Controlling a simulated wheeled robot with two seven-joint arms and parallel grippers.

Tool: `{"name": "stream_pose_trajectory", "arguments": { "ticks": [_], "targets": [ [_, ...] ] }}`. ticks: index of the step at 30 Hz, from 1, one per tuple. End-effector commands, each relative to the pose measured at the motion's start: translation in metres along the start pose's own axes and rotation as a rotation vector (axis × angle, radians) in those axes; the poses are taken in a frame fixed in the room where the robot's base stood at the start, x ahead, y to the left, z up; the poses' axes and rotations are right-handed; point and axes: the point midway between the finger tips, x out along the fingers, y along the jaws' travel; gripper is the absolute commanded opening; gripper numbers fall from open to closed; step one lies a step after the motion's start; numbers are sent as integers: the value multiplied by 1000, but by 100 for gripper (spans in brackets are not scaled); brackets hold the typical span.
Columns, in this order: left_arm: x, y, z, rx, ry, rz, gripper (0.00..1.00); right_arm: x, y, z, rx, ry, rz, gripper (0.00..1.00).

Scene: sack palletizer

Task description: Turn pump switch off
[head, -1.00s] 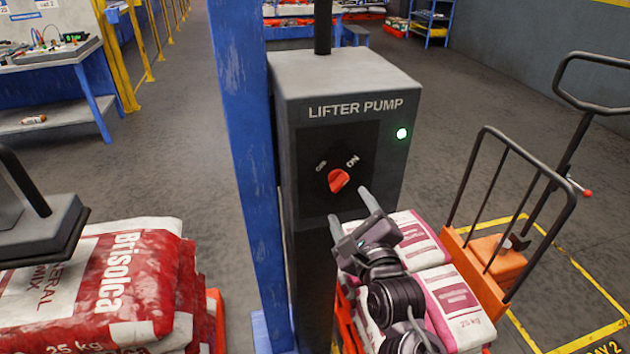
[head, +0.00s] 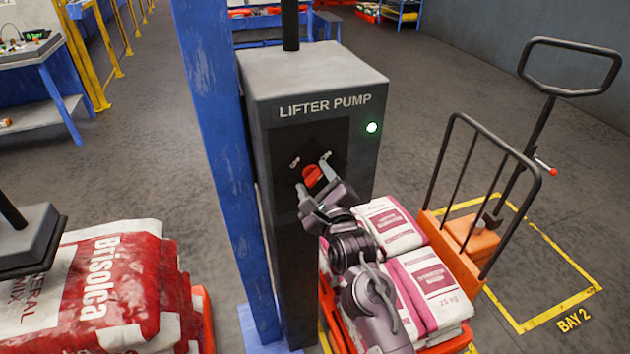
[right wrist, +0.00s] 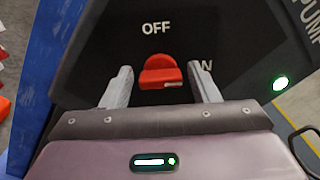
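The red pump switch (head: 313,175) is a rotary knob on the black panel of the grey lifter pump box (head: 315,75). It also shows in the right wrist view (right wrist: 160,74), below the OFF label (right wrist: 156,28); the ON label is partly hidden by a finger. A green lamp (head: 372,127) is lit on the box. My right gripper (head: 313,172) is open, with one finger on each side of the knob and a visible gap to each in the right wrist view (right wrist: 163,85). My left gripper is not in view.
A blue post (head: 215,130) stands close to the left of the pump box. White and pink sacks (head: 430,285) lie stacked below my right arm. An orange pallet truck (head: 465,235) stands at the right.

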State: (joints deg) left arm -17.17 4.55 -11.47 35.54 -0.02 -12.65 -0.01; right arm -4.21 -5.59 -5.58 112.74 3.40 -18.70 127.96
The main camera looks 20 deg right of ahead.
Motion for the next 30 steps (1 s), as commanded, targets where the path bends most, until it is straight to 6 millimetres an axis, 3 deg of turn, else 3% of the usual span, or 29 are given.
{"name": "stream_pose_trajectory", "arguments": {
  "ticks": [1,8,20,30],
  "targets": [
    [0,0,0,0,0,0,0,0,0,0,0,0,0,48],
    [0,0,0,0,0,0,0,0,0,0,0,0,1,19],
    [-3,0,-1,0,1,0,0,0,1,0,-83,1,2,19],
    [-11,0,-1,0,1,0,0,0,2,0,-355,1,2,19]
  ]
}}
